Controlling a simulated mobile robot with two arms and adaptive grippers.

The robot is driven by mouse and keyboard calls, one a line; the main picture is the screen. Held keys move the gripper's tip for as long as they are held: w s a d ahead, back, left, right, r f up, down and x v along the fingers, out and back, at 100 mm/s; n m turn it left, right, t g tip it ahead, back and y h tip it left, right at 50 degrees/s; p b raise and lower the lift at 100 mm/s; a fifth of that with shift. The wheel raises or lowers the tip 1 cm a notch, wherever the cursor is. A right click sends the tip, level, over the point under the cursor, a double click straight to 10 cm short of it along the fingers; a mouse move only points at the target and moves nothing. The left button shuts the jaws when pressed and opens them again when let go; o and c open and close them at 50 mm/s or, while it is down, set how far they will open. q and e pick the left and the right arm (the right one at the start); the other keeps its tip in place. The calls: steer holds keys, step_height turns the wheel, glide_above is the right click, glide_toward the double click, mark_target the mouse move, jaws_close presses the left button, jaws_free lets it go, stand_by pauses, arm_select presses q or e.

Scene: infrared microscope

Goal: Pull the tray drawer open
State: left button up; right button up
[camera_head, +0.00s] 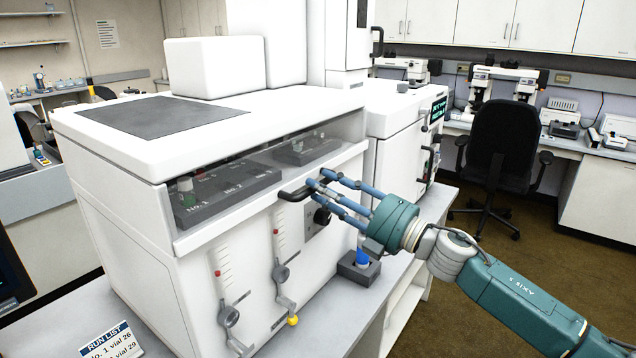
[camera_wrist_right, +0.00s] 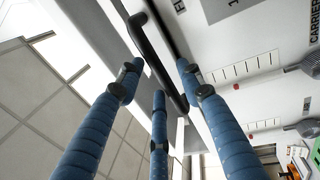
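The white instrument (camera_head: 130,230) has a windowed front, behind which a dark tray (camera_head: 235,180) marked No. 1 and No. 2 sits with a vial in it. A black bar handle (camera_head: 295,193) is on the front below the window; it also shows in the right wrist view (camera_wrist_right: 150,45). The front looks closed around it. My right gripper (camera_head: 318,190) has its blue fingers spread at this handle. In the wrist view the handle runs between the spread fingertips (camera_wrist_right: 158,82); whether any finger touches it, I cannot tell. My left gripper is not in view.
Two levers (camera_head: 281,272) (camera_head: 229,316) with red-marked scales are on the front panel. A dark block with a blue top (camera_head: 360,262) stands on the bench below my right gripper. A run list card (camera_head: 112,345) is at the front left. A black chair (camera_head: 505,140) stands behind.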

steer(key=shift+x, duration=1.05)
jaws_close()
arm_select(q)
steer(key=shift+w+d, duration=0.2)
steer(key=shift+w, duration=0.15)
arm_select(e)
steer(key=shift+d, duration=0.15)
